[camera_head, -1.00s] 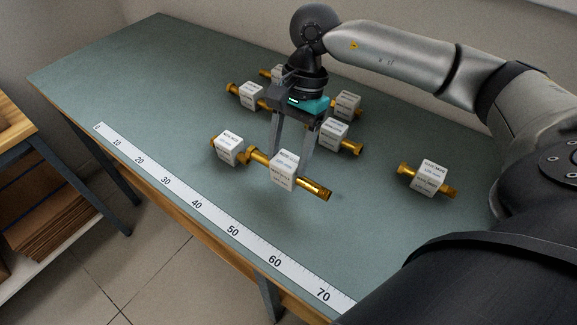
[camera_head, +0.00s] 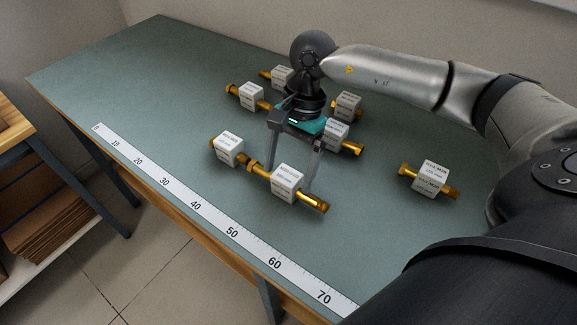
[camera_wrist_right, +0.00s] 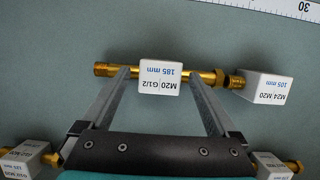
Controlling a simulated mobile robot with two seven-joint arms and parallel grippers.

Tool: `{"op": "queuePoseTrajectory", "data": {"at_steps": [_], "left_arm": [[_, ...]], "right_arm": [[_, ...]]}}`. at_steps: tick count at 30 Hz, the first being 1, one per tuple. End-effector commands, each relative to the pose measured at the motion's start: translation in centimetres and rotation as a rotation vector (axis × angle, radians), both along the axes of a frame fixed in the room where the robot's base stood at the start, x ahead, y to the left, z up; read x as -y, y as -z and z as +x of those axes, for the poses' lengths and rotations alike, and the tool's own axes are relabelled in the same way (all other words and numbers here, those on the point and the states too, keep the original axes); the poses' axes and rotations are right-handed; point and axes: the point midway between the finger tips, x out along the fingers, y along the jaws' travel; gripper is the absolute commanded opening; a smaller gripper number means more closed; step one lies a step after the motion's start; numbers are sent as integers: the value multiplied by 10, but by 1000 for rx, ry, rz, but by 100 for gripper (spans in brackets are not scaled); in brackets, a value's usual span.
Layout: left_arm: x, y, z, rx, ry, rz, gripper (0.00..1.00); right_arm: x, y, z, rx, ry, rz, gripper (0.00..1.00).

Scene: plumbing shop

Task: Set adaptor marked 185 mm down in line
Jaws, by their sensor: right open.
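The adaptor marked 185 mm (camera_wrist_right: 160,78) is a brass fitting with a white label block reading M20 G1/2. In the head view it (camera_head: 288,183) lies on the table near the ruler. My right gripper (camera_head: 290,180) is open at the adaptor, its fingers spread to either side of the label block. In the right wrist view the fingers (camera_wrist_right: 160,80) reach the brass on both sides of the label. Another adaptor, marked 105 mm (camera_wrist_right: 268,88), lies end to end with it, very close; in the head view it (camera_head: 229,148) is at the left. My left gripper is not in view.
A ruler strip (camera_head: 232,232) runs along the table's front edge. Several other labelled adaptors lie behind the gripper, including one at the back left (camera_head: 251,96), and one lies alone at the right (camera_head: 431,178). The left part of the table (camera_head: 130,75) is clear.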

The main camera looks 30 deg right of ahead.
Motion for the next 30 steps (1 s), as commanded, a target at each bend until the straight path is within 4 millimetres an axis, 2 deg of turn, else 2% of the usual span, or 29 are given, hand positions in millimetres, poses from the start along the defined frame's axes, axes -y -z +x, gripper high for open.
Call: {"op": "queuePoseTrajectory", "data": {"at_steps": [8,11,21,25,30], "left_arm": [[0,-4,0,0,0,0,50],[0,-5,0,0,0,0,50],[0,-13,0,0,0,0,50],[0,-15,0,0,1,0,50],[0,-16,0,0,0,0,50]], "right_arm": [[0,-4,0,0,0,0,94],[4,-17,3,4,2,-1,94],[24,-88,11,4,2,0,94],[29,-106,13,3,1,0,94],[33,-117,14,1,0,-1,94]]}}
